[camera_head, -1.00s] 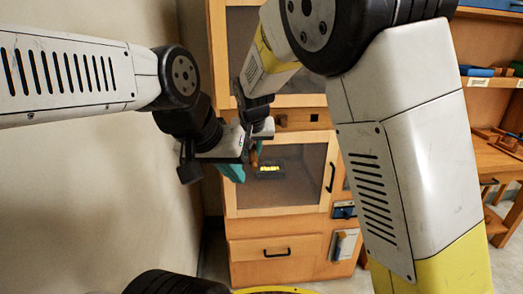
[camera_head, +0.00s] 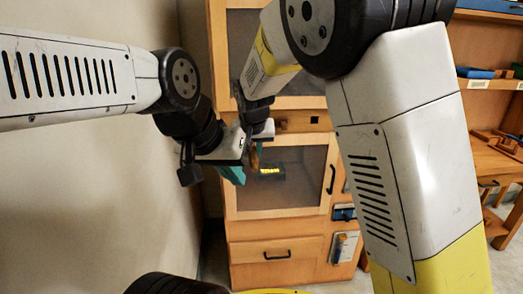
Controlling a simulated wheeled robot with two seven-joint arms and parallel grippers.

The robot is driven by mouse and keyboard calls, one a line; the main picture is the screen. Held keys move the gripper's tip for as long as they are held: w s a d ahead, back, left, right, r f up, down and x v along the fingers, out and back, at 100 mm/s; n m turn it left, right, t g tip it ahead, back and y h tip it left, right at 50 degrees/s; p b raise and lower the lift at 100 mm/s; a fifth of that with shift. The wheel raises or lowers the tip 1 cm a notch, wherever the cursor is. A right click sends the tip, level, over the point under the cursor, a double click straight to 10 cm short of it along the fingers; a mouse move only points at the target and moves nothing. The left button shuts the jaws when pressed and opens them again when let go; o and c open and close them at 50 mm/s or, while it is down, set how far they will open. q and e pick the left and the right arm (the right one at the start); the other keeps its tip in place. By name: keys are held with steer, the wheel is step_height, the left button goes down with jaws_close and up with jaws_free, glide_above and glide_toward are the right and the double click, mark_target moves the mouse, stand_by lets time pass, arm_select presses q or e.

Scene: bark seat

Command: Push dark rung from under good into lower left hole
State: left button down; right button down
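A small brown piece (camera_head: 254,158), perhaps the dark rung, shows at the tip of my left gripper (camera_head: 243,158), in front of the wooden cabinet. I cannot tell whether the fingers hold it or only touch it. A teal piece (camera_head: 233,174) hangs just below the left gripper. My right gripper (camera_head: 263,131) is right beside and above the left one, mostly hidden by its own arm and wrist. Its fingers cannot be made out. A wooden bar (camera_head: 297,121) with a dark square hole (camera_head: 314,119) lies behind. I cannot make out a lower left hole.
The cabinet (camera_head: 236,228) has a glass door (camera_head: 300,170) and a drawer (camera_head: 273,254) close behind the grippers. A bare wall (camera_head: 100,190) stands on the left. A wooden table (camera_head: 497,162) and shelf with blue items (camera_head: 476,73) are at the right. My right arm covers much of the centre right.

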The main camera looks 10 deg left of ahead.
steer(key=shift+w+a, duration=0.4)
steer(key=shift+w, duration=0.95)
steer(key=shift+w+a, duration=0.35)
steer(key=shift+w, duration=0.95)
steer(key=shift+w+a, duration=0.4)
steer(key=shift+w, duration=0.95)
stand_by(0.9)
steer(key=c, duration=1.1)
jaws_free()
steer(key=shift+c, duration=0.2)
